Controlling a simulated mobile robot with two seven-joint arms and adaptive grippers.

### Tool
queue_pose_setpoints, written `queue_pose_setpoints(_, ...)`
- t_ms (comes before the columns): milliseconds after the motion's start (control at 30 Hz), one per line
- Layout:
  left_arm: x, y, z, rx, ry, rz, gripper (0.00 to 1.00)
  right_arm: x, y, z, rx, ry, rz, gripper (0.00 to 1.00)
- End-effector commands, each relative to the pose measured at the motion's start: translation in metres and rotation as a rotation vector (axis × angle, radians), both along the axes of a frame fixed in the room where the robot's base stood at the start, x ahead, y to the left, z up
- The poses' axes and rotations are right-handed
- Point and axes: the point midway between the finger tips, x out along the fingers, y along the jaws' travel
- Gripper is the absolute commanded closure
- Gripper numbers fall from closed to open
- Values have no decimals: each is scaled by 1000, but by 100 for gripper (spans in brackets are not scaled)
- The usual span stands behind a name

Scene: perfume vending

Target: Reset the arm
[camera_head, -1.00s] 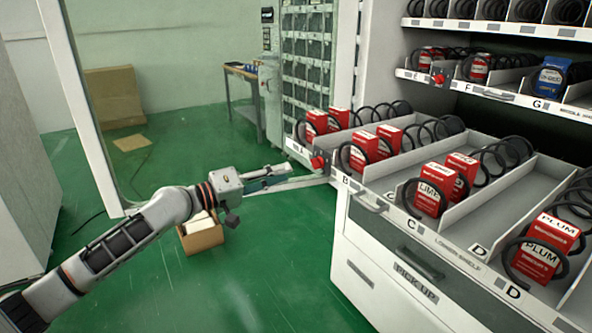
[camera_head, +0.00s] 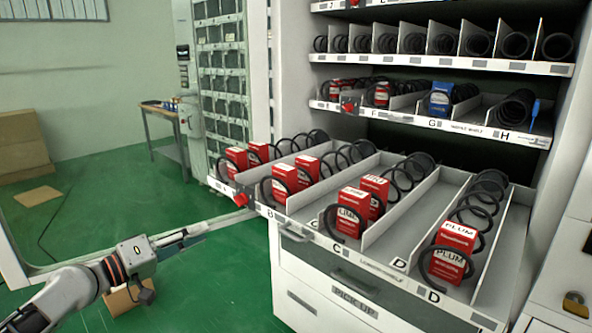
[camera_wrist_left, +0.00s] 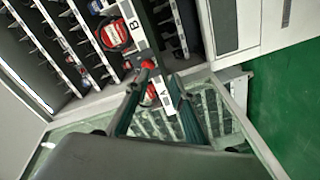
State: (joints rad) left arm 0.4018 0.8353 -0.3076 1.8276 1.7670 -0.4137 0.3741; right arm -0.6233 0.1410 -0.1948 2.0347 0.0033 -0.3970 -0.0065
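My left gripper (camera_head: 190,236) reaches in from the lower left in the head view. It is in front of the pulled-out lower shelf of the vending machine, near the red knob (camera_head: 240,200) at the shelf's left front corner, with a small gap. In the left wrist view its two dark fingers (camera_wrist_left: 157,108) stand apart with nothing gripped, and the shelf edge labelled B shows beyond them. My right gripper is in neither view.
The pulled-out shelf (camera_head: 405,262) holds several red boxes (camera_head: 452,250) in black coils. Upper shelves (camera_head: 440,64) are behind it. An open door frame (camera_head: 100,262) runs beside my left arm. A cardboard box (camera_head: 124,298) stands on the green floor below.

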Motion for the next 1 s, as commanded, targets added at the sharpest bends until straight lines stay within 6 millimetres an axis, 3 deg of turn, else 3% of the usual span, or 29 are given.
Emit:
queue_pose_setpoints(200, -52, -40, -121, 247, -12, 28, 76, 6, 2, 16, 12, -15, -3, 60)
queue_pose_setpoints(267, -72, -49, -152, 329, -19, 37, 76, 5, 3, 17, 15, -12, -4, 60)
queue_pose_setpoints(500, -170, -78, -258, 666, -30, 55, 76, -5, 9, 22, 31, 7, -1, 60)
queue_pose_setpoints(633, -231, -87, -299, 858, -23, 46, 76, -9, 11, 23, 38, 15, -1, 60)
queue_pose_setpoints(800, -298, -90, -330, 1068, -10, 17, 76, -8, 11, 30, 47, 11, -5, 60)
queue_pose_setpoints(900, -322, -90, -338, 1148, -4, -1, 76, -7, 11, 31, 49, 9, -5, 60)
queue_pose_setpoints(1000, -333, -90, -342, 1188, -3, -11, 76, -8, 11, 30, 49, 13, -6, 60)
